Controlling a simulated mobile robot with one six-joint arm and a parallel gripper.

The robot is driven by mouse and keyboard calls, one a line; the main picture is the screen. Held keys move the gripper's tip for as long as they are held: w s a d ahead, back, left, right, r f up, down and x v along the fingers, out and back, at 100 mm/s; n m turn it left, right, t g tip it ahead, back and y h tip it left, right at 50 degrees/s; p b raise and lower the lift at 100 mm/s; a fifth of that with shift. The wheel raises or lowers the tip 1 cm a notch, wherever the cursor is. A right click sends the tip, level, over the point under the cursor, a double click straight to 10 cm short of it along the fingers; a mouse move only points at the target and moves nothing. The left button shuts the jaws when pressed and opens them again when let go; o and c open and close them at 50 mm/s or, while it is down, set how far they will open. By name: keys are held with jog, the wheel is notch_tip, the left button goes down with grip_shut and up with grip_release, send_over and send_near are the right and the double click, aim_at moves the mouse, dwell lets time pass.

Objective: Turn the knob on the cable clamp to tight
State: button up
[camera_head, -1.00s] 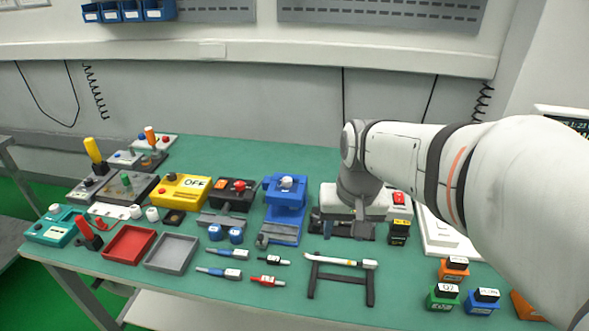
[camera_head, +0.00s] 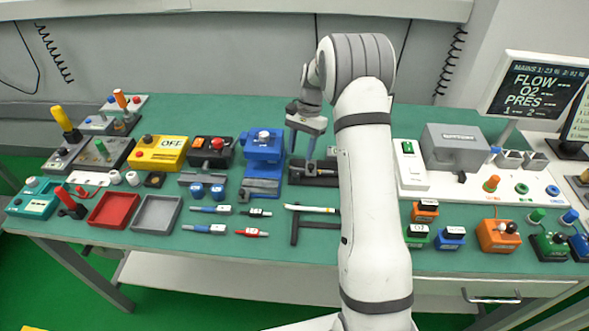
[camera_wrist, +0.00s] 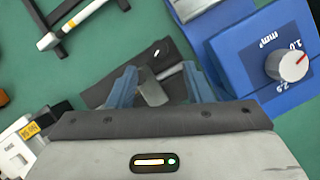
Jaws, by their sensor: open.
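A low dark device (camera_head: 316,172), which I take to be the cable clamp, lies on the green bench right of the blue device. In the wrist view its dark body (camera_wrist: 104,95) lies below my gripper (camera_wrist: 160,72). A grey flat-sided part (camera_wrist: 151,92), perhaps its knob, shows between my two blue fingers. I cannot tell whether the fingers touch it, nor which setting it has.
The blue device (camera_head: 262,150) with a "mm²" scale stands close left of my gripper; its grey knob (camera_wrist: 288,65) has a red pointer. A black stand with a white tool (camera_head: 310,209) lies in front. A white power unit (camera_head: 410,165) is at right.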

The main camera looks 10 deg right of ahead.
aim_at(296, 174)
jog(key=p+x, duration=0.1)
jog(key=x, duration=0.6)
jog(key=shift+s+a+f, duration=0.1)
jog(key=shift+a+f, duration=0.05)
jog(key=shift+f, duration=0.2)
jog(key=shift+c, duration=0.4)
jog(key=c, duration=0.9)
jog(key=shift+m+y, duration=0.3)
jog(key=shift+m, duration=0.3)
jog(key=shift+r, duration=0.1)
